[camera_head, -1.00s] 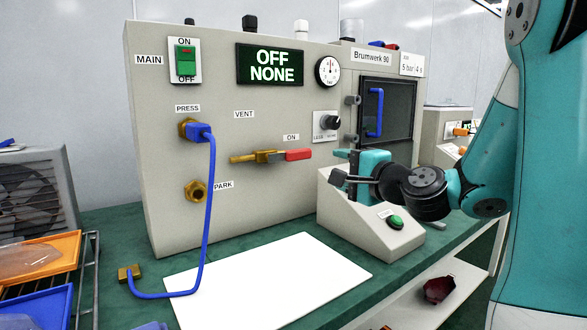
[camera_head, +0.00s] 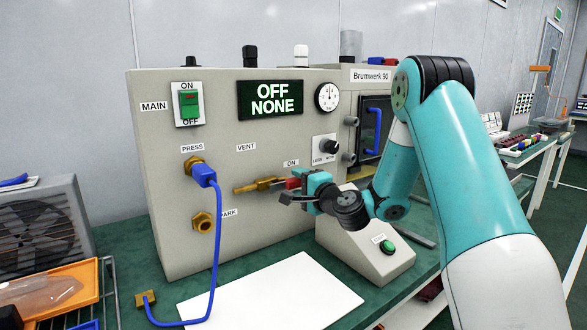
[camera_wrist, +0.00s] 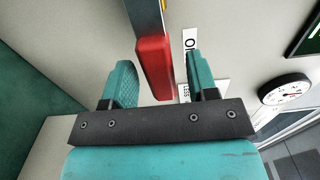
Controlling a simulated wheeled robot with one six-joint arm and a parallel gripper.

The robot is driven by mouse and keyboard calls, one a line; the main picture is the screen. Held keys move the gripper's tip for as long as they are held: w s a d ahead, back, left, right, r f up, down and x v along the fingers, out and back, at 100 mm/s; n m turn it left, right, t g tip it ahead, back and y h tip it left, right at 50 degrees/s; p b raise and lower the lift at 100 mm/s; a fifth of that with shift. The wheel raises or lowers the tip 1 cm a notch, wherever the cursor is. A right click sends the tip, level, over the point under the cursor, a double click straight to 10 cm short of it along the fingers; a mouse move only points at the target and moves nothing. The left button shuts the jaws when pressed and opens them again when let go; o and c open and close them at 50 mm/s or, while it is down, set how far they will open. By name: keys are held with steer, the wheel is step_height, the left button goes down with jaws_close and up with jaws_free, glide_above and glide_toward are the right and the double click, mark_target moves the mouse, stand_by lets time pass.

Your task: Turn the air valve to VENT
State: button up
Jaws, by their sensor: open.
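The air valve (camera_head: 257,186) is brass with a red-ended lever on the front of the grey panel. Its red handle (camera_head: 293,183) points right, toward the ON label (camera_head: 291,163). The VENT label (camera_head: 246,147) sits above the valve body. My gripper (camera_head: 291,191) is open at the handle's right end and partly covers it in the head view. In the wrist view the red handle (camera_wrist: 155,68) shows between the two spread teal fingers, with a gap on each side. Whether the fingers reach past it in depth is hard to tell.
A blue hose (camera_head: 213,250) hangs from the PRESS port (camera_head: 194,165), left of the valve. A selector knob (camera_head: 331,146) is just above right of my gripper. A sloped box with a green button (camera_head: 388,247) stands below right. A white sheet (camera_head: 270,295) lies in front.

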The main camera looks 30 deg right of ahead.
steer(key=shift+w+p, duration=0.45)
steer(key=shift+w, duration=1.1)
steer(key=shift+c, duration=0.4)
jaws_close()
